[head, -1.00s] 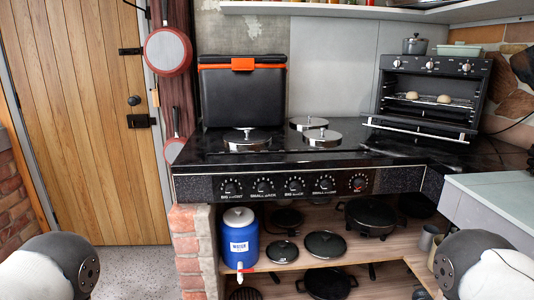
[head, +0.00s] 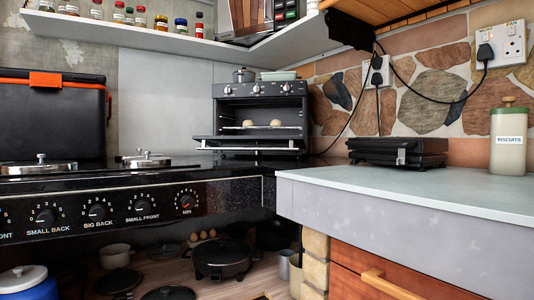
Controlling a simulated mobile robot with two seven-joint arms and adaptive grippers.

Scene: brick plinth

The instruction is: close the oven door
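The small black oven (head: 260,89) stands at the back corner of the black range top in the head view. Its door (head: 246,144) is folded down and sticks out towards me, low in front of the opening. Three knobs line the oven's upper front. Neither of my grippers is in view.
A grey counter (head: 420,190) juts out at the right, with a flat black appliance (head: 397,151) and a biscuits jar (head: 508,140) on it. Lidded hot plates (head: 146,161) lie left of the oven. A spice shelf (head: 150,36) runs above. Black cables hang on the stone wall.

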